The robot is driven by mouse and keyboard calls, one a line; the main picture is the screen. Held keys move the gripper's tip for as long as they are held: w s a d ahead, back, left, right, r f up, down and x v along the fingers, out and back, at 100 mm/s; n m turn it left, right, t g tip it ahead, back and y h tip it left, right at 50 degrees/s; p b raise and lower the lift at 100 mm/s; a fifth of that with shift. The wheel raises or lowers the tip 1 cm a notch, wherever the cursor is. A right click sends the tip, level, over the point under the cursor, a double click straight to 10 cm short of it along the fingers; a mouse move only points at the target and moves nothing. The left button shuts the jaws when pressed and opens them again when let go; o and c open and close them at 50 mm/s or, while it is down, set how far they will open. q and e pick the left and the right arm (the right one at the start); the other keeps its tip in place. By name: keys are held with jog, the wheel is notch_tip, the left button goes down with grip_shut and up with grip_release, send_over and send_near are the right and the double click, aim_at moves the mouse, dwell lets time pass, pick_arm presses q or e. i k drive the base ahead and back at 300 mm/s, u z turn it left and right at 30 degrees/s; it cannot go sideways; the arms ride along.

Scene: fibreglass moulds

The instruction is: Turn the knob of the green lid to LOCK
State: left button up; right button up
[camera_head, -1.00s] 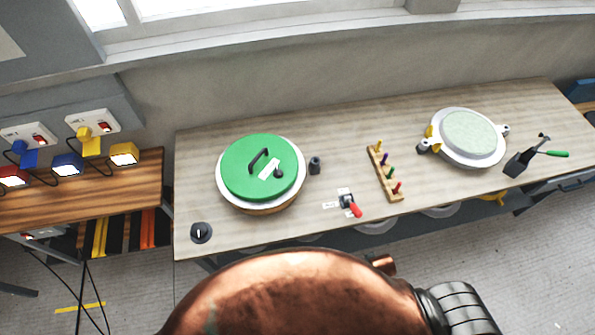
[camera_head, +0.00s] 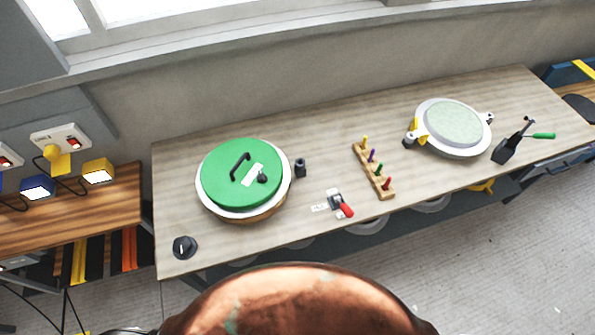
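The green lid (camera_head: 241,187) sits on a round white-rimmed mould (camera_head: 213,210) at the left of the long wooden table. It carries a dark bar handle (camera_head: 240,166) and a small dark knob (camera_head: 263,178). A white label (camera_head: 252,174) lies beside the knob; its writing is too small to read, so I cannot tell the knob's setting. Neither of my grippers is in view. A large copper-coloured rounded shape covers the bottom middle of the view.
On the table (camera_head: 325,142) stand a black dial (camera_head: 185,247), a small dark cylinder (camera_head: 300,167), a red-handled switch (camera_head: 340,204), a peg rack (camera_head: 373,171), a second round mould (camera_head: 453,128) and a green-handled tool (camera_head: 538,135). Bare tabletop lies between them.

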aim_at(262, 177)
jog(key=z, duration=0.55)
jog(key=k, duration=0.95)
jog(key=u, duration=1.15)
jog(key=i, duration=0.5)
jog(key=z, duration=0.05)
